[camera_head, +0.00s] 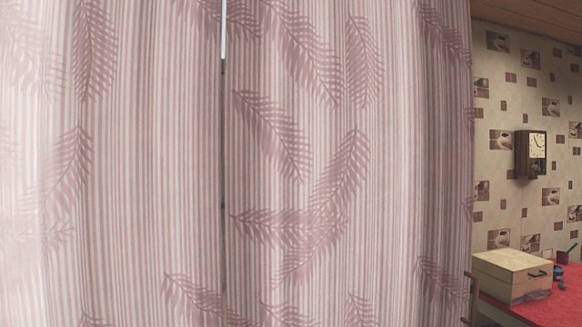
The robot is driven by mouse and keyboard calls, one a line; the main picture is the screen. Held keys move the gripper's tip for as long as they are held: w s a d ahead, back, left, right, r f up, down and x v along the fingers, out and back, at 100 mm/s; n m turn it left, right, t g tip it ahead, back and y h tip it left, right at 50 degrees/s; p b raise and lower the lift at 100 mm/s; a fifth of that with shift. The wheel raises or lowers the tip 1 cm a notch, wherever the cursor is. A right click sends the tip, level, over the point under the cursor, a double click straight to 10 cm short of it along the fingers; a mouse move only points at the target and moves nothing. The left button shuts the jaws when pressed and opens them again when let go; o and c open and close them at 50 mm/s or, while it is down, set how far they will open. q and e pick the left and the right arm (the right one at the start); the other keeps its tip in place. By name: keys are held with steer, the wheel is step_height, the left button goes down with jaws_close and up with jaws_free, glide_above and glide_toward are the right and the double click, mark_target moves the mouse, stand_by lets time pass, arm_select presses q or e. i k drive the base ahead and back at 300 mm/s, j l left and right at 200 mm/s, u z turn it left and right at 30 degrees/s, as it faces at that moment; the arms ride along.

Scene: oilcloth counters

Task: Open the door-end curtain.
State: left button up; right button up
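A pale pink curtain with thin vertical stripes and mauve fern leaves fills most of the head view. It hangs as two panels, a left panel (140,160) and a right panel (385,170). They meet at a narrow vertical gap (223,130) left of the middle. The gap is bright at the top and dark below. The curtain covers what lies behind it, and its lower edge is out of the picture. Neither of my grippers shows in this view.
At the right, a red-topped counter (555,310) carries a wooden box (505,272) with a dark handle. Small dark items stand behind the box. A wall clock (532,154) hangs on the patterned wall (500,110). A wooden upright, perhaps a chair part, shows beside the counter.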

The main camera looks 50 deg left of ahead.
mark_target(349, 127)
steer(key=u, duration=1)
